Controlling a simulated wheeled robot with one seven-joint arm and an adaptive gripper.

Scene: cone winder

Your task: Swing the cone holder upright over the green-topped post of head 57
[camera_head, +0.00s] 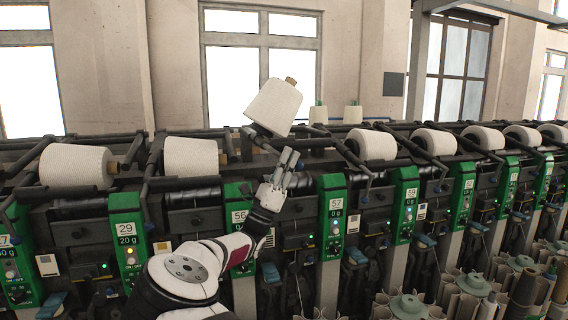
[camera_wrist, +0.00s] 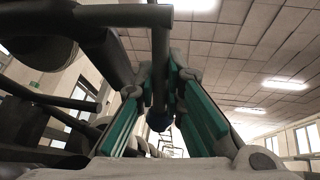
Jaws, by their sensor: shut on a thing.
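A large white yarn cone (camera_head: 273,108) with a brown tube end (camera_head: 291,80) stands raised and tilted above the machine between heads 56 and 57. My gripper (camera_head: 287,160) is just below it, in front of the dark rail. In the wrist view, the teal finger pads of my gripper (camera_wrist: 155,90) are shut on a dark bar of the cone holder (camera_wrist: 160,65), which has a blue ball end (camera_wrist: 159,121). The green panel of head 57 (camera_head: 335,215) is right of my gripper. I cannot make out its green-topped post for certain.
Head 56's green panel (camera_head: 239,217) is left of my wrist. Neighbouring cones lie tilted on both sides, at the left (camera_head: 191,157) and right (camera_head: 372,145). Two small cones with green tips stand behind (camera_head: 318,115) (camera_head: 353,115). Free air surrounds the raised cone.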

